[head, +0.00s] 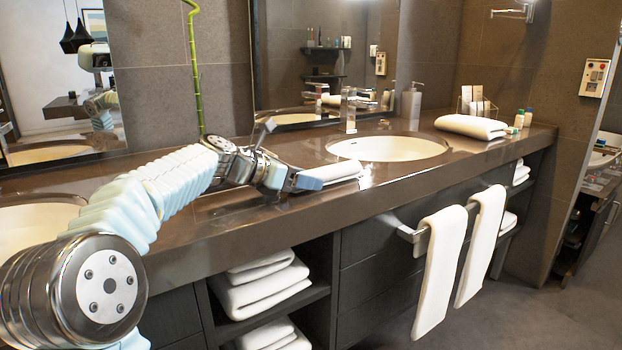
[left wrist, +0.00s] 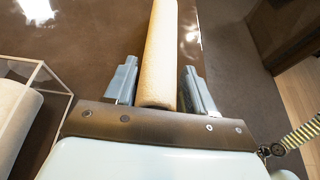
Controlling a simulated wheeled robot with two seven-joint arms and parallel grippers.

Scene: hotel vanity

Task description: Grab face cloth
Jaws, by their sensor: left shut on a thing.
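The face cloth (left wrist: 160,50) is a rolled, off-white cloth, seen lengthwise between the two fingers in the left wrist view. In the head view a white part of it (head: 338,172) shows beyond the fingers, low over the counter, left of the right-hand basin. My left gripper (head: 302,180) is shut on the cloth; its fingers (left wrist: 160,88) lie along both sides of the roll. I cannot tell whether the cloth touches the counter. My right gripper is not in view.
A clear-walled box (left wrist: 28,100) with another pale roll stands beside the gripper. The basin (head: 388,148), faucet (head: 348,110), soap dispenser (head: 411,102) and folded towel (head: 470,127) lie to the right. Towels hang (head: 440,270) on the front rail. A green stalk (head: 194,70) rises behind my arm.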

